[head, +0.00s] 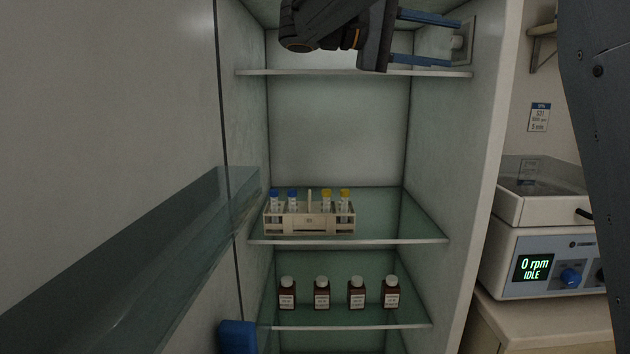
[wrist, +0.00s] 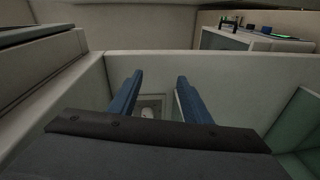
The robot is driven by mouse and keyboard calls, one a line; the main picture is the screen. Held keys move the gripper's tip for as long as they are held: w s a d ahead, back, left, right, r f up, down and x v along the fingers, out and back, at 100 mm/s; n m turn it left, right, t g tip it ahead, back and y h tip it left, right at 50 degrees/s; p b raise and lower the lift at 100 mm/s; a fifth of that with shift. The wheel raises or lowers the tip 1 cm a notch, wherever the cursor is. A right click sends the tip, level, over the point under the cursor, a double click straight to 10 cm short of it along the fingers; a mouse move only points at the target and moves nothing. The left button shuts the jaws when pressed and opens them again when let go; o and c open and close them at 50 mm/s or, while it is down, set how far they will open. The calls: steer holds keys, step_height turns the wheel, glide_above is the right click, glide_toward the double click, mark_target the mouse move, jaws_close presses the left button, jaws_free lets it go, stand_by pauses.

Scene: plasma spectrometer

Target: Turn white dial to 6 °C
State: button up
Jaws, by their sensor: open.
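The white dial (head: 457,42) sits on a pale plate (head: 469,40) on the right inner wall of the open fridge, near the top. My gripper (head: 456,42) is at the top of the head view with its two blue fingers pointing right. It is open, one finger above and one below the dial, with their tips near the plate. I cannot tell whether they touch it. In the wrist view the dial (wrist: 147,112) shows small between the blue fingers of my gripper (wrist: 159,80). No temperature marking is readable in either view.
A glass shelf (head: 350,73) lies just below my gripper. Lower down are a tube rack (head: 310,220) with capped tubes and several brown bottles (head: 322,294). The open fridge door (head: 100,110) is at left. A centrifuge (head: 550,262) stands at right.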

steer(key=s+d+f+n+y, duration=0.1)
steer(key=s+f+n+y, duration=0.15)
steer(key=f, duration=0.75)
steer(key=s+d+f+n+y, duration=0.1)
steer(key=f+y, duration=0.2)
steer(key=f, duration=0.7)
steer(key=s+d+f+n+y, duration=0.1)
steer(key=f+n+y, duration=0.15)
steer(key=f, duration=0.75)
steer(key=s+a+f+m+y, duration=0.2)
steer(key=s+a+f+y, duration=0.1)
steer(key=s+f, duration=0.5)
steer(key=s+a+f+m+g+y, duration=0.1)
steer(key=s+a+f+m+y, duration=0.2)
steer(key=f, duration=1.2)
steer(key=s+y, duration=0.3)
steer(key=s, duration=0.3)
steer(key=shift+s+a+m, duration=0.2)
steer(key=shift+s+m, duration=0.05)
steer(key=shift+m, duration=0.05)
steer(key=c, duration=0.3)
